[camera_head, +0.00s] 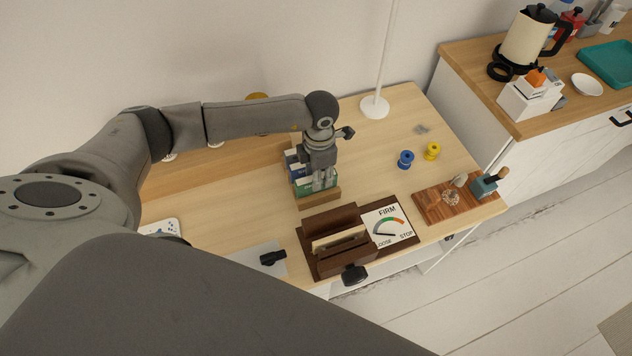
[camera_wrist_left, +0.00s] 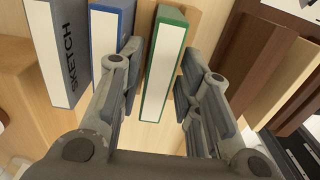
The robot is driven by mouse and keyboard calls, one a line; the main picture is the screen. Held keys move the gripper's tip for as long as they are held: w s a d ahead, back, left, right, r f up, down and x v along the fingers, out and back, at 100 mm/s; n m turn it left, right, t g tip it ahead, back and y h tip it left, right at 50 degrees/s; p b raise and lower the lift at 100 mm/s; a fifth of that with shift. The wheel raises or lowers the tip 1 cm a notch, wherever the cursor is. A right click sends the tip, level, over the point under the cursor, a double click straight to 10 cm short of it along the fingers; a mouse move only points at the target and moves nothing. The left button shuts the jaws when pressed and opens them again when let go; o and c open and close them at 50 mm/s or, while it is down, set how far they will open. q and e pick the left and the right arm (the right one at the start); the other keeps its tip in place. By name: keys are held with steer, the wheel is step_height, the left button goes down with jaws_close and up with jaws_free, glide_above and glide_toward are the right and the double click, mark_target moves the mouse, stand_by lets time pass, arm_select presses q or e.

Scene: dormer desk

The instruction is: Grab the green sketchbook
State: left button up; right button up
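The green sketchbook (camera_wrist_left: 166,58) stands upright with its pale edge toward me in the left wrist view. In the head view, part of its green side (camera_head: 318,188) shows beneath my left gripper (camera_head: 323,182). In the wrist view my left gripper (camera_wrist_left: 160,75) is open, with one finger on each side of the green sketchbook. A gap shows between the book and the right-hand finger. The left-hand finger is close to the book, between it and the blue book (camera_wrist_left: 107,28); contact is unclear. My right gripper is not in view.
A grey book marked SKETCH (camera_wrist_left: 72,50) stands left of the blue one. A dark brown wooden holder (camera_head: 335,238) stands in front, beside a FIRM dial card (camera_head: 388,222). Blue (camera_head: 406,159) and yellow (camera_head: 432,151) spools stand right, with open desk between.

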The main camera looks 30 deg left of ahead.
arm_select(q)
jaws_close()
stand_by(0.5)
